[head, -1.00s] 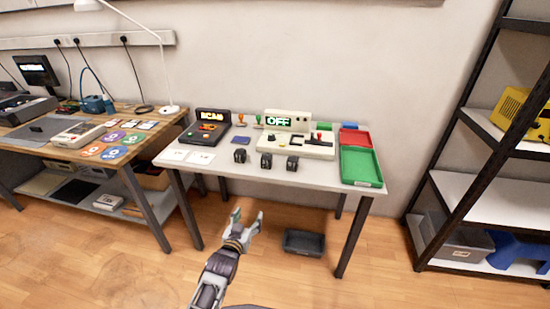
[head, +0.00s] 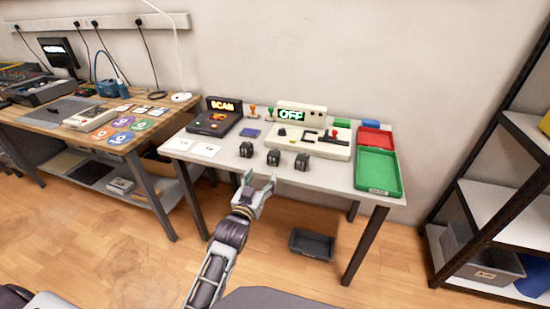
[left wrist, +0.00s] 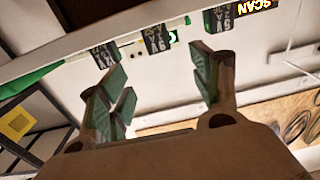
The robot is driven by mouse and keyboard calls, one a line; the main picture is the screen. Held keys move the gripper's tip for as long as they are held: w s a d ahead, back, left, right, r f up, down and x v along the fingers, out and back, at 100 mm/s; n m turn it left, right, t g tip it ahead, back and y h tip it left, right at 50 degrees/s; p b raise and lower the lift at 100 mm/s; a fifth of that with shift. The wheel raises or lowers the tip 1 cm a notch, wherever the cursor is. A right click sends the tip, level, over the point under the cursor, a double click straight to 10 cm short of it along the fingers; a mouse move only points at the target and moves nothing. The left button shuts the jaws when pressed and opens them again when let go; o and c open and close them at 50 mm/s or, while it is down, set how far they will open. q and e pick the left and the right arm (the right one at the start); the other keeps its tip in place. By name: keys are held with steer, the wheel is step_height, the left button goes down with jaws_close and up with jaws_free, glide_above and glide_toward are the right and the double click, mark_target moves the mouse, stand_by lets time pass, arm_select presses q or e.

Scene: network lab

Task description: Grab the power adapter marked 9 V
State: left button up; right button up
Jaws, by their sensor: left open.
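Three small black power adapters stand in a row near the front of the white table: a left one (head: 246,149), a middle one (head: 273,157) and a right one (head: 302,162). Their labels are too small to read in the head view. The left wrist view looks turned over; there the rightmost adapter (left wrist: 221,17) seems to be marked 9 V, the leftmost (left wrist: 105,55) seems to be 12 V, and the middle mark (left wrist: 156,39) is unclear. My left gripper (head: 258,184) is open and empty, short of the table's front edge. My right gripper is not in view.
Behind the adapters stand a SCAN device (head: 215,122) and a panel showing OFF (head: 310,142). Green (head: 378,172) and red (head: 375,138) trays lie at the table's right. A dark bin (head: 311,245) is on the floor below. A shelf rack (head: 490,200) stands right.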

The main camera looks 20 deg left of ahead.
mark_target(272, 158)
arm_select(q)
steer(key=shift+w, duration=0.15)
steer(key=shift+w+b, duration=0.7)
steer(key=shift+w, duration=3.45)
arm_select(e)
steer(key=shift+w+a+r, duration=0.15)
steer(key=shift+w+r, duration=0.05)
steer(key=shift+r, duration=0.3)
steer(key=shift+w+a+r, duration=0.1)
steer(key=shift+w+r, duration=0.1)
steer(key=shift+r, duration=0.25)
arm_select(q)
steer(key=shift+w, duration=0.1)
steer(key=shift+w+d, duration=0.1)
steer(key=shift+w, duration=0.3)
steer(key=shift+w+b, duration=0.5)
steer(key=shift+w, duration=1.65)
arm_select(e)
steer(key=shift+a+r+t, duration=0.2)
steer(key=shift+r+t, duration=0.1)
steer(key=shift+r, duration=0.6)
